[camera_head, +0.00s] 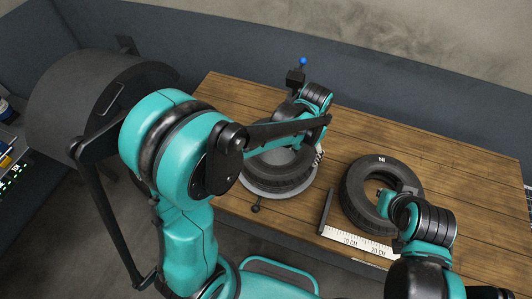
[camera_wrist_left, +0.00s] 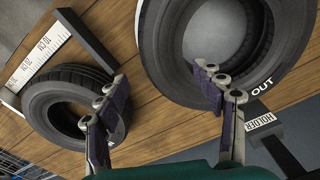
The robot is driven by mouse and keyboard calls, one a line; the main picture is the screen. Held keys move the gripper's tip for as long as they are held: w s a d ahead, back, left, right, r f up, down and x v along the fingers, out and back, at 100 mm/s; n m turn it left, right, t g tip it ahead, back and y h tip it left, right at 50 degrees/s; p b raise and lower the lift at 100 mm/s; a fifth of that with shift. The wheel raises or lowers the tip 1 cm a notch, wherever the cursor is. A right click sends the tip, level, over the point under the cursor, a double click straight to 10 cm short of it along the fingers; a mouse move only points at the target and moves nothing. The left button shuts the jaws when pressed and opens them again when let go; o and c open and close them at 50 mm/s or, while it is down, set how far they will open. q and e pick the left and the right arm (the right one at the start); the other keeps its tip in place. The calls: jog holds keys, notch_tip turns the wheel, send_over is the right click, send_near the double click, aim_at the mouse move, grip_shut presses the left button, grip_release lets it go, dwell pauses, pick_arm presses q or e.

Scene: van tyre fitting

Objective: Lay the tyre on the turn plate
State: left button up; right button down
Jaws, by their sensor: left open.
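A black tyre (camera_head: 275,172) lies flat on the round grey turn plate (camera_head: 268,190) in the head view, partly covered by my left arm. It looms large in the left wrist view (camera_wrist_left: 160,45), with "OUT" on its sidewall. My left gripper (camera_wrist_left: 165,88) is open at its edge, one finger overlapping the tyre in the picture; contact cannot be told. In the head view my left gripper (camera_head: 287,118) is at the tyre's far side. A second tyre (camera_head: 355,200) lies to the right. My right gripper (camera_head: 386,203) is at its opening, fingers mostly hidden.
A post with a blue ball (camera_head: 303,62) stands behind the turn plate. A "HOLDER" label (camera_wrist_left: 261,122) shows in the left wrist view. The wooden bench (camera_head: 455,165) is clear at right.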

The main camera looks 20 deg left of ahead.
pick_arm(q)
jog(key=s+a+r+n+t, duration=0.4)
jog(key=s+a+r+t, duration=0.2)
jog(key=s+a+r, duration=0.4)
jog(key=s+a, duration=0.2)
jog(key=a, duration=0.1)
jog(key=shift+s+r+n+t, duration=0.3)
jog(key=shift+t, duration=0.1)
